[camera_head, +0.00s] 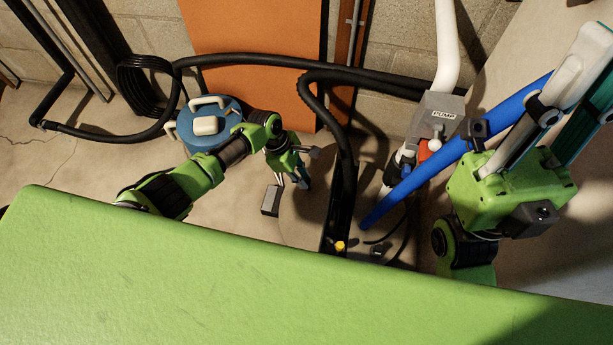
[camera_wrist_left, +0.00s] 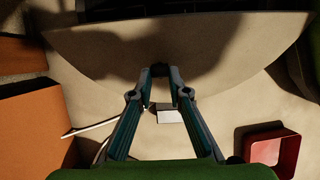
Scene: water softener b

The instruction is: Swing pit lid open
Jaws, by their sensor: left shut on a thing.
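A large pale half-round plate with a curved rim, which looks like the pit lid (camera_wrist_left: 95,55), fills the upper part of the left wrist view. My left gripper reaches over it; its jaws (camera_wrist_left: 160,75) are shut on a dark part at the lid, and the exact contact is hard to make out. In the head view the left gripper (camera_head: 293,180) points down near the floor, and the lid cannot be told apart there. My right gripper (camera_head: 585,85) is at the right, pointing up and right, with its tips cut off.
A blue canister (camera_head: 207,125) stands behind my left arm. A grey block (camera_head: 270,201) lies on the floor. Black hoses (camera_head: 270,59) run along the wall and down mid-view. A pump box (camera_head: 437,112) and blue pipe (camera_head: 400,205) stand right. A red box (camera_wrist_left: 275,151) shows in the wrist view.

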